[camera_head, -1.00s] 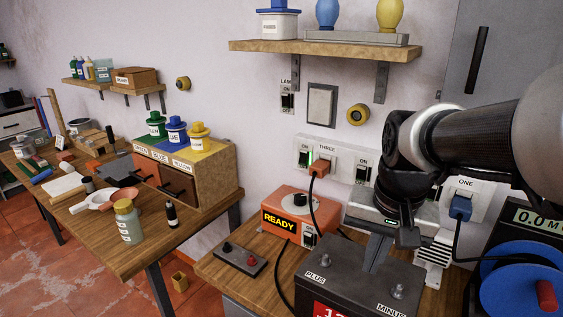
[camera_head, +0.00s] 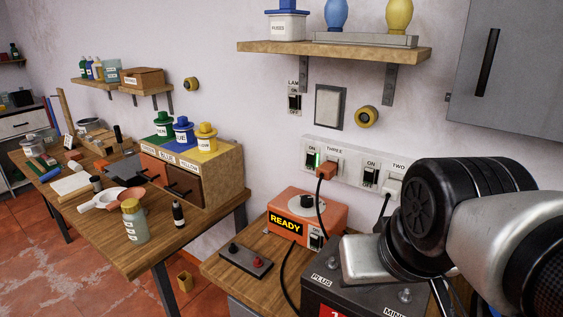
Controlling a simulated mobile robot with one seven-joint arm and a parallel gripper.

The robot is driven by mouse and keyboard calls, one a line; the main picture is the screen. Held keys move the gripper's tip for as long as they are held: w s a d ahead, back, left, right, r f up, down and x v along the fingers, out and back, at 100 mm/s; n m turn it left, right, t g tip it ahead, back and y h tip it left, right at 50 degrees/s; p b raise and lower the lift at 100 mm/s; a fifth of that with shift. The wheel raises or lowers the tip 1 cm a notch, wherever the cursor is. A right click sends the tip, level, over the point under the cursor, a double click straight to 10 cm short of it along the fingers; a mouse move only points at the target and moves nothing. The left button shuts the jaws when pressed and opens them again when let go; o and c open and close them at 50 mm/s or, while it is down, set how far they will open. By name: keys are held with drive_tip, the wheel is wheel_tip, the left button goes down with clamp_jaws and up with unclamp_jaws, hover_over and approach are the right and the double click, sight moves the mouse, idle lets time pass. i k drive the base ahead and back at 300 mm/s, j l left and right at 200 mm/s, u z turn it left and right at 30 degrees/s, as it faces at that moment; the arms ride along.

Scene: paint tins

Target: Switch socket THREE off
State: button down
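Socket THREE (camera_head: 334,150) is on the left of the white wall strip, with an orange plug (camera_head: 326,169) in it.
Socket TWO (camera_head: 394,186) has a white plug and its own switch (camera_head: 370,176). An orange READY box (camera_head: 290,222) stands below socket THREE, with a black battery (camera_head: 335,290) in front. A shelf (camera_head: 330,50) overhangs. The wall left of the strip is clear.

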sight(311, 156)
drive_tip(key=j+z, duration=0.3)
drive_tip(key=z, duration=0.15)
drive_tip(key=i+j+z, duration=0.1)
drive_tip(key=j+z, duration=0.2)
drive_tip(key=z, duration=0.15)
drive_tip(key=j+z, duration=0.15)
drive_tip(key=j, duration=0.4)
drive_tip(key=k+j+z, duration=0.15)
drive_tip(key=j, duration=1.25)
drive_tip(key=k, duration=0.05)
